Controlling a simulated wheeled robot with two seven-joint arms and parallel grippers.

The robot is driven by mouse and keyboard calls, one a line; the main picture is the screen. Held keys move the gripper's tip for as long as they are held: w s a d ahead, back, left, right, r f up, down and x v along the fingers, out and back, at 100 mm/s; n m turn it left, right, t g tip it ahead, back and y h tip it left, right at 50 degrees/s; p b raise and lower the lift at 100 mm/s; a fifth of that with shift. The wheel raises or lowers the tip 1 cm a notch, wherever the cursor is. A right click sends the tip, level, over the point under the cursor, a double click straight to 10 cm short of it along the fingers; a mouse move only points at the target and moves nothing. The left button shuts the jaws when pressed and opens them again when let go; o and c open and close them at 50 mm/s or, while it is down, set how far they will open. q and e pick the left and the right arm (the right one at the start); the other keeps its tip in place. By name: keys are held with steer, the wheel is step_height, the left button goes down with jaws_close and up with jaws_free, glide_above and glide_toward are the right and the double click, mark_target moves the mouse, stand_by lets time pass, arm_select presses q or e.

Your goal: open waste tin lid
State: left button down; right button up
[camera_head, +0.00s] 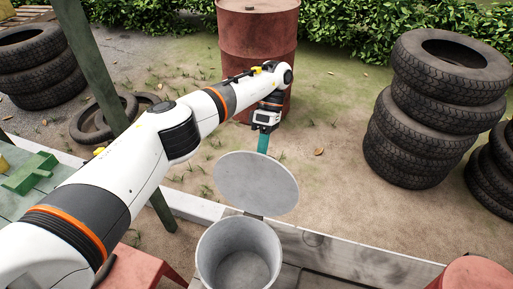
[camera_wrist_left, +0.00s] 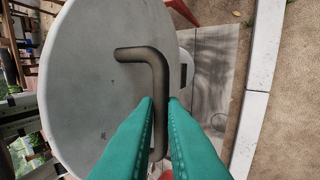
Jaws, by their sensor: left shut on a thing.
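The waste tin (camera_head: 236,255) is a grey round bin at the bottom middle of the head view, its inside visible and empty. Its round grey lid (camera_head: 256,183) stands raised and tilted up behind the tin's rim. My left gripper (camera_head: 263,143), with teal fingers, is behind the lid's upper edge. In the left wrist view the lid (camera_wrist_left: 85,85) fills the left half, and my left gripper's fingers (camera_wrist_left: 160,105) are shut on its dark bent handle (camera_wrist_left: 158,75). My right gripper is in neither view.
A rusty red drum (camera_head: 258,35) stands behind my left gripper. Stacked tyres (camera_head: 435,110) are at the right, and more tyres (camera_head: 35,65) at the left. A pale kerb (camera_head: 350,250) runs behind the tin. A green post (camera_head: 105,80) stands at the left.

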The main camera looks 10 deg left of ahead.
arm_select(q)
steer(key=shift+w+f+g, duration=0.3)
steer(key=shift+w+f, duration=0.05)
steer(key=shift+f, duration=0.3)
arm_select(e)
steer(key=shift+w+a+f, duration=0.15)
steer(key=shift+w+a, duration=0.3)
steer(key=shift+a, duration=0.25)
arm_select(q)
steer(key=c, duration=1.5)
jaws_free()
steer(key=shift+w+a, duration=0.1)
steer(key=shift+a, duration=0.05)
steer(key=shift+r, duration=0.1)
